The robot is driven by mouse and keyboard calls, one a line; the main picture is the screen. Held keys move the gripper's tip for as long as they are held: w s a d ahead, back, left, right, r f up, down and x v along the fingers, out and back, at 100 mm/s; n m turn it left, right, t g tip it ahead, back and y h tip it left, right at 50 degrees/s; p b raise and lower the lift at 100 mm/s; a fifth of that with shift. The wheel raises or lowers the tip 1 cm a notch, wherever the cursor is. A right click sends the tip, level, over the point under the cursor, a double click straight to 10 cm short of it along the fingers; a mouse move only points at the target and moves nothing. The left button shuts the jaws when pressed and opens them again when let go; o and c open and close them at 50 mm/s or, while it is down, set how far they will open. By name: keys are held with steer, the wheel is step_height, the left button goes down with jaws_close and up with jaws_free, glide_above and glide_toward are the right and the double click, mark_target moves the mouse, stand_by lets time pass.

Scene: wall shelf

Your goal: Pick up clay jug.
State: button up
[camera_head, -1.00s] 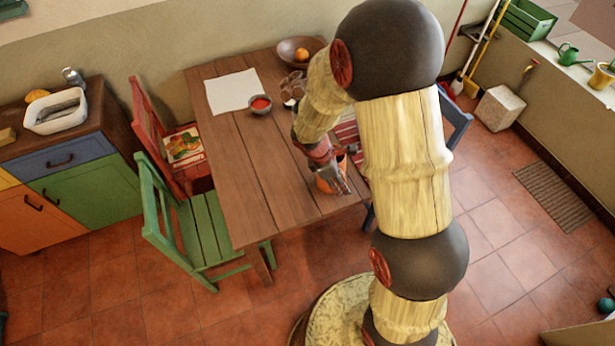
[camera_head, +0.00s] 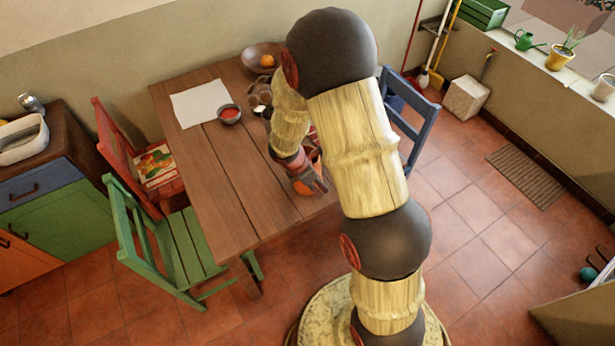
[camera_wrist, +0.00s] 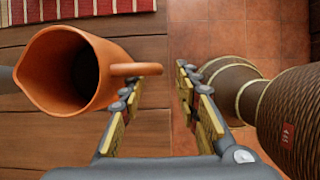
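The orange clay jug (camera_wrist: 103,72) stands on the wooden table (camera_head: 222,180) near its right edge. In the wrist view I look down into its dark mouth, with the spout to the left and the handle (camera_wrist: 135,69) pointing right. My gripper (camera_wrist: 157,82) is open. The handle's end reaches into the gap between the two fingers, and the jug's body lies left of the left finger. I cannot tell whether a finger touches it. In the head view my gripper (camera_head: 314,183) covers much of the jug.
A small red-filled bowl (camera_head: 230,114), white paper (camera_head: 200,101) and a fruit bowl (camera_head: 254,56) are farther back on the table. A red-striped cloth (camera_wrist: 100,8) lies beside the jug. A blue chair (camera_head: 424,112) stands at the table's right, with green (camera_head: 188,246) and red chairs at the left.

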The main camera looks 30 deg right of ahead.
steer(key=b+x, duration=0.1)
steer(key=x, duration=0.3)
steer(key=shift+w+d+f+b, duration=0.1)
steer(key=shift+d+f+b, duration=0.15)
steer(key=shift+f+b, duration=0.1)
steer(key=shift+c, duration=0.2)
steer(key=c, duration=0.8)
steer(key=shift+w+r, duration=0.1)
